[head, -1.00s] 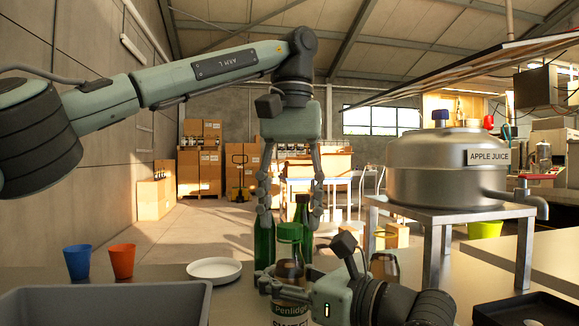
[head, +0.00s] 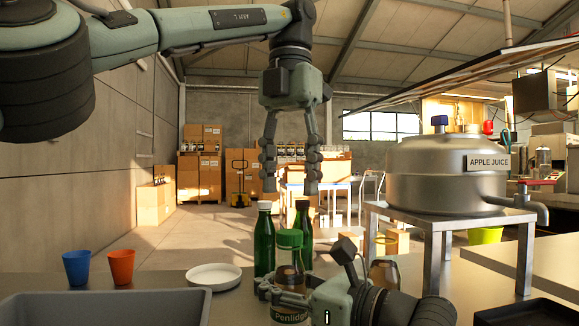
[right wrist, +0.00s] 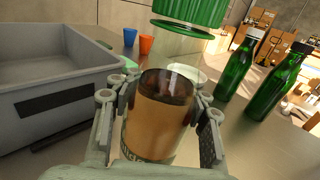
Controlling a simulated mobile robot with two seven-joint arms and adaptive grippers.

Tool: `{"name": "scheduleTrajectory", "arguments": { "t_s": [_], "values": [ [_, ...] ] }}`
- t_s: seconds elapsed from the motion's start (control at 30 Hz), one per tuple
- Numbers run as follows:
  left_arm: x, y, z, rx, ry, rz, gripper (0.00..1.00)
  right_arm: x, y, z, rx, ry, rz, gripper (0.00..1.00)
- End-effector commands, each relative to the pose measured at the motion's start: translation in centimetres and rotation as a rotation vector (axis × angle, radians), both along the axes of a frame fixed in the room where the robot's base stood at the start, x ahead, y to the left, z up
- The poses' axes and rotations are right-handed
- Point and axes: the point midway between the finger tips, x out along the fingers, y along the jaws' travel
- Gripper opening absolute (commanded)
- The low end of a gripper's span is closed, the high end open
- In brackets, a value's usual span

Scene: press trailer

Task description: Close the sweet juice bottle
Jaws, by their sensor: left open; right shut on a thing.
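The juice bottle (head: 289,280) stands upright with brown contents and a partly visible "Penlidge" label. Its green cap (head: 289,239) sits at the top; I cannot tell how tight it is. The cap (right wrist: 192,10) also shows at the top of the right wrist view, above the clear upper part of the bottle. My right gripper (right wrist: 160,92) is shut on the bottle's body, with a finger on each side. My left gripper (head: 290,187) is open and empty, pointing down above the cap and apart from it.
Two green bottles (head: 264,242) stand close behind the juice bottle. An amber bottle (head: 385,271) is partly hidden by my right arm. Blue (head: 77,267) and orange (head: 121,266) cups, a white plate (head: 214,276) and a grey bin (head: 100,297) are left. An apple juice tank (head: 440,180) stands right.

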Motion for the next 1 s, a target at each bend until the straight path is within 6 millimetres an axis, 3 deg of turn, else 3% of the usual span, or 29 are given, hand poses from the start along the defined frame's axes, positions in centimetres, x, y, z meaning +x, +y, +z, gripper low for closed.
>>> {"name": "scheduleTrajectory", "arguments": {
  "t_s": [0.1, 0.3, 0.7, 1.0],
  "values": [
    [0.0, 0.0, 0.7, -0.001, -0.012, 0.197, 0.49, 0.0, 0.0, 0.0, 0.0, 0.001, 0.0, 0.0],
    [0.0, 0.0, 1.1, -0.005, -0.017, 0.35, 0.49, 0.0, 0.0, 0.0, -0.001, 0.001, 0.0, 0.0],
    [0.0, 0.0, 1.0, -0.004, -0.015, 0.361, 0.49, 0.0, 0.0, 0.0, -0.001, 0.001, 0.0, 0.0],
    [-0.1, 0.0, -1.1, -0.001, -0.003, 0.355, 0.49, 0.0, 0.0, 0.0, -0.001, 0.001, 0.0, 0.0]
  ]
}}
